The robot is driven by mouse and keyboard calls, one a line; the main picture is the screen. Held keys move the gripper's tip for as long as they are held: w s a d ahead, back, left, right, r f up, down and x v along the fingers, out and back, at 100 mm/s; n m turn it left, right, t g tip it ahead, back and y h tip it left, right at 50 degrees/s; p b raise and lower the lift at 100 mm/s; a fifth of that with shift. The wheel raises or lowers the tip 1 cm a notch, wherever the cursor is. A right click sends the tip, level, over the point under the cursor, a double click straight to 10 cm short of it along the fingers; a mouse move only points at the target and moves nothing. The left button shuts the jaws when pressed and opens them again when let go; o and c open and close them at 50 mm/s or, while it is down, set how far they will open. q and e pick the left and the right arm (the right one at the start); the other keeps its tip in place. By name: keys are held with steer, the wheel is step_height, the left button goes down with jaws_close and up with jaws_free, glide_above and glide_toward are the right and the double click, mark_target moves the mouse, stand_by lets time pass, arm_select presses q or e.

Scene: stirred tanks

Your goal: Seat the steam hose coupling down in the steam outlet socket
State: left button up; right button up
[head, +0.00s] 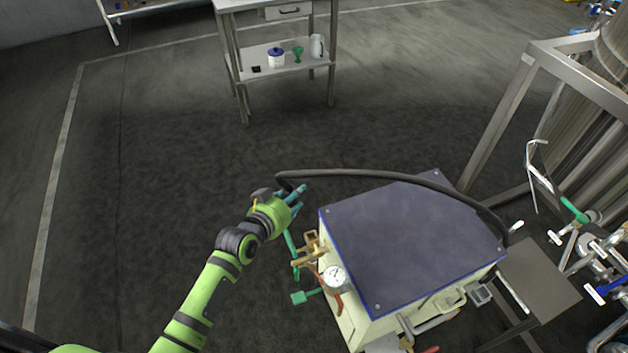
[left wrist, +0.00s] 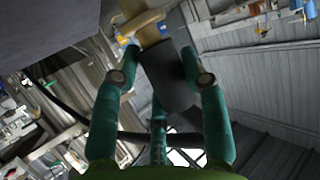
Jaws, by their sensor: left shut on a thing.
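My left gripper (head: 298,194) reaches in from the left and is held in the air beside the upper left corner of the blue-topped steam cabinet. In the left wrist view its teal fingers (left wrist: 160,80) are shut around a dark grey cylinder, the hose coupling (left wrist: 170,82), with a tan brass-coloured part at its far end (left wrist: 142,24). The black hose (head: 370,173) arches from the gripper over the cabinet to its right side. Brass fittings (head: 312,250) sit on the cabinet's left side. I cannot tell which part is the outlet socket. My right gripper is not in view.
The cabinet (head: 410,240) carries a pressure gauge (head: 335,277), an orange lever and a green-handled valve (head: 301,297) close to my left arm. A steel table (head: 270,60) stands at the back. Tank framework (head: 500,125) and piping stand at right. Floor at left is clear.

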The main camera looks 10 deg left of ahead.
arm_select(q)
steer(key=shift+h, duration=0.3)
steer(key=d, duration=0.2)
steer(key=d+p, duration=0.2)
steer(key=d, duration=0.1)
steer(key=shift+s+d+f, duration=0.2)
steer(key=shift+s+d, duration=0.1)
steer(key=shift+s, duration=0.05)
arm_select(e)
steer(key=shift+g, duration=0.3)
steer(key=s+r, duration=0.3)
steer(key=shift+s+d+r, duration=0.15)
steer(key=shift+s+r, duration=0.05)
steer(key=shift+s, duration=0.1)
arm_select(q)
steer(key=shift+a+p, duration=0.1)
steer(key=shift+p, duration=0.35)
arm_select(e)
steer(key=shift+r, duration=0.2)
arm_select(q)
step_height(320, 180, down, 7)
steer(key=b, duration=0.5)
steer(key=shift+r, duration=0.15)
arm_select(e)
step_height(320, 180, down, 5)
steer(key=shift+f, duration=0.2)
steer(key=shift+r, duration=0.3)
